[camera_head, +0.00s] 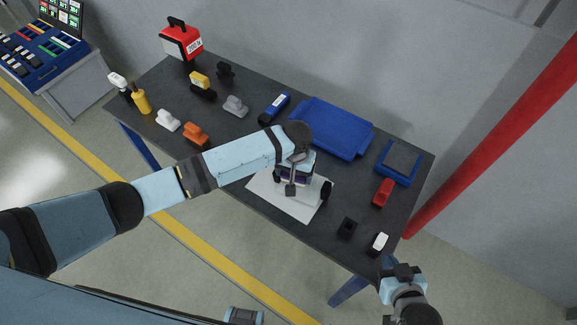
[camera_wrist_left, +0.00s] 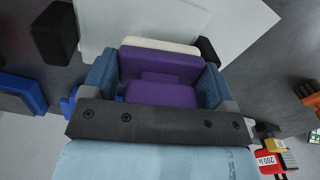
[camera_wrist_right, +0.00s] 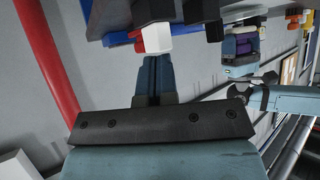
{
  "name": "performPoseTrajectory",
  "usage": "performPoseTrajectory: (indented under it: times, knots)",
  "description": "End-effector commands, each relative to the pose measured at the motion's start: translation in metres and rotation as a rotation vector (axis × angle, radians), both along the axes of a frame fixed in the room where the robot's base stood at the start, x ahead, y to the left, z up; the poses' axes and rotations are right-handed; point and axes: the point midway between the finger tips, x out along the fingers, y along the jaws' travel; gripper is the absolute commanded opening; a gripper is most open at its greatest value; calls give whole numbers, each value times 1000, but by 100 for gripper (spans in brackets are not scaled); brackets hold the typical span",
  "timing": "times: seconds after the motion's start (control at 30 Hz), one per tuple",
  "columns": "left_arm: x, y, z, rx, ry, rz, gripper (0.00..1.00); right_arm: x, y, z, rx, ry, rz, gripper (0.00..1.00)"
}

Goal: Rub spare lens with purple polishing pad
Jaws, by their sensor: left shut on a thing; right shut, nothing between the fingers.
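My left gripper (camera_head: 293,184) is shut on the purple polishing pad (camera_wrist_left: 160,78). In the left wrist view the pad sits between both fingers, with a pale layer along its far edge. In the head view the arm hides most of it. The pad is over a pale piece with dark ends (camera_head: 311,189) on a white sheet (camera_head: 281,203); this may be the spare lens, but its face is hidden. I cannot tell whether pad and piece touch. My right gripper (camera_head: 402,272) is shut and empty, off the table's front right corner.
On the dark table (camera_head: 260,79) are a blue tray (camera_head: 333,128), a blue frame (camera_head: 398,161), a red block (camera_head: 383,191), a black block (camera_head: 346,228) and a white-topped block (camera_head: 379,243). Several coloured handled pieces stand at the left. A red pole (camera_head: 500,138) rises at the right.

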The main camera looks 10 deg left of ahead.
Motion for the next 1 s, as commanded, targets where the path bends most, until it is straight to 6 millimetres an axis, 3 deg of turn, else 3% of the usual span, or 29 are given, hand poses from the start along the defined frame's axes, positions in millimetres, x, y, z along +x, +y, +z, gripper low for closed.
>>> performPoseTrajectory:
  times: [0.27,0.73,1.0]
  knots:
    - [0,0,-2,-1,0,0,61,-1,0,8,-1,5,0,0]
    - [9,36,-2,1,2,2,61,-1,-1,25,-3,8,-1,0]
    - [10,40,-5,2,2,1,61,0,-1,28,-2,2,-2,0]
